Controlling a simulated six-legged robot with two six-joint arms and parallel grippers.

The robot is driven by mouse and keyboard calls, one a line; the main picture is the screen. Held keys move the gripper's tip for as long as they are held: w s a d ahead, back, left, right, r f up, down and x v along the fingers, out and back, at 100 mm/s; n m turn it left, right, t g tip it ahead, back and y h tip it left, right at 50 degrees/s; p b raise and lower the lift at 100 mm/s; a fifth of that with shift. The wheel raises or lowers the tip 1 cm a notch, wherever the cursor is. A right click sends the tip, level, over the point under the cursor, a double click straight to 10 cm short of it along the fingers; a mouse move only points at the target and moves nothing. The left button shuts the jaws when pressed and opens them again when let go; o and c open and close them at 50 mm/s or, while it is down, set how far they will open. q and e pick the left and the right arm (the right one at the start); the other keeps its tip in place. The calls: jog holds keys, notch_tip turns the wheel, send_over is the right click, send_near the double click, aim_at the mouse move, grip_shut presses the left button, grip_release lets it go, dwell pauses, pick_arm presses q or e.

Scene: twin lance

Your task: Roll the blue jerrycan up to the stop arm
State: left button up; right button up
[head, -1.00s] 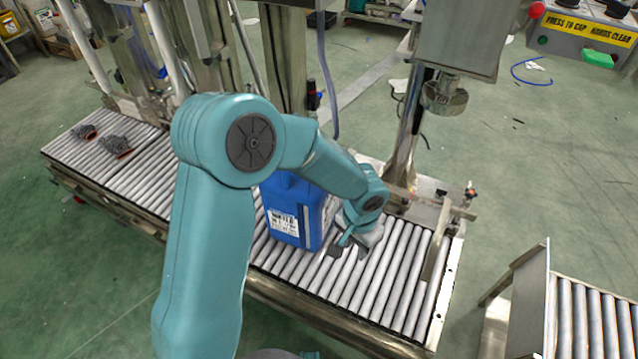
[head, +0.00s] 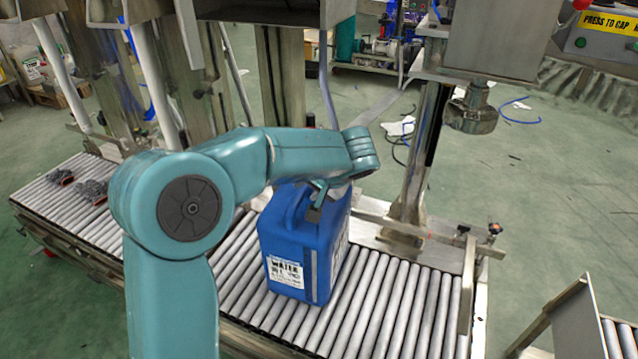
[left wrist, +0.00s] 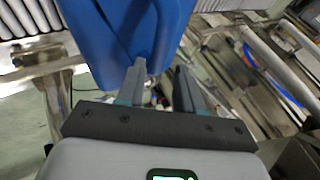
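The blue jerrycan (head: 300,242) stands upright on the roller conveyor (head: 375,300), with a white WATER label on its front. A flat metal bar (head: 466,285) crosses the rollers near their right end; it looks like the stop arm. Bare rollers lie between the can and this bar. My left gripper (head: 318,200) is at the top right of the can, its fingers partly hidden by the wrist. In the left wrist view my left gripper's fingers (left wrist: 160,80) are apart, with the blue jerrycan (left wrist: 120,25) just beyond the tips. Contact cannot be told. My right gripper is not in view.
A steel post with a capping head (head: 470,115) stands behind the conveyor at the right. Dark clumps (head: 90,188) lie on the rollers at the far left. A second roller table (head: 612,338) is at the lower right, beyond a gap.

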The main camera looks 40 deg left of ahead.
aim_at(303, 192)
pick_arm(q)
jog(key=b+x, duration=0.1)
jog(key=x, duration=0.5)
grip_shut()
jog(key=shift+w+d, duration=0.25)
jog(key=shift+d, duration=0.45)
jog(key=shift+w+d, duration=0.25)
jog(key=shift+d, duration=0.45)
jog(key=shift+w+d+b, duration=0.15)
jog(key=shift+w+d, duration=0.15)
jog(key=shift+d, duration=0.65)
jog(key=shift+w+d+b, duration=0.1)
jog(key=shift+w+d, duration=0.2)
jog(key=shift+d, duration=0.65)
jog(key=shift+w+d+b, duration=0.15)
jog(key=shift+w+d, duration=0.15)
jog(key=shift+d, duration=0.65)
jog(key=w+d+p, duration=0.1)
jog(key=w+d, duration=0.2)
jog(key=d, duration=0.7)
jog(key=shift+w+d+f+m+t, duration=0.15)
jog(key=shift+d+m+t, duration=0.15)
jog(key=shift+d+m, duration=0.1)
